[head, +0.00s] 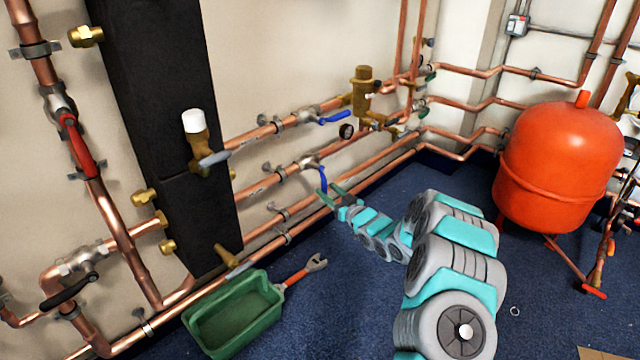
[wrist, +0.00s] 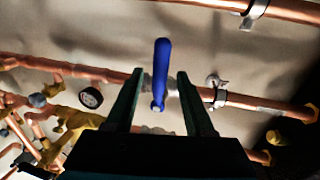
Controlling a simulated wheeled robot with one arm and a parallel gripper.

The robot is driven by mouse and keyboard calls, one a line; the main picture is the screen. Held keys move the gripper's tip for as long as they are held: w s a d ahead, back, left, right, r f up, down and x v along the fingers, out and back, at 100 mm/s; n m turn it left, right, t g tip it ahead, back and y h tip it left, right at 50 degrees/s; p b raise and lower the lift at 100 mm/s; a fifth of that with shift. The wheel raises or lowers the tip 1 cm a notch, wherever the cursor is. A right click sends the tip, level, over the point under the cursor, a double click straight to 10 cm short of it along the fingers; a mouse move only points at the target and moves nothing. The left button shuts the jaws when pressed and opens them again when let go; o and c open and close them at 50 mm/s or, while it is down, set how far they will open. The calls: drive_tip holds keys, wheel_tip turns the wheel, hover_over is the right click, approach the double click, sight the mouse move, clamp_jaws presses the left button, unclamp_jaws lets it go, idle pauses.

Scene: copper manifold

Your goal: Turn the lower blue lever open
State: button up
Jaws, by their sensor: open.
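The lower blue lever (head: 323,180) hangs down from a valve on the lower copper pipe in the head view. In the wrist view the blue lever (wrist: 161,70) stands upright in the picture, between my two dark fingers, with a visible gap on either side. My gripper (head: 333,194) is open at the lever's lower end, and its open fingers also show in the wrist view (wrist: 160,75). No touch between fingers and lever is visible. The upper blue lever (head: 335,117) lies along the pipe above.
Copper pipes (head: 262,184) run along the wall behind the lever. A round gauge (wrist: 91,97) and brass fittings (wrist: 75,125) lie left of my fingers. A green bin (head: 235,312) stands on the floor, and a red tank (head: 555,150) stands at right. Blue floor lies between them.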

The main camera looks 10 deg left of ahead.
drive_tip(key=shift+b+x, duration=0.3)
drive_tip(key=shift+x, duration=2.65)
clamp_jaws()
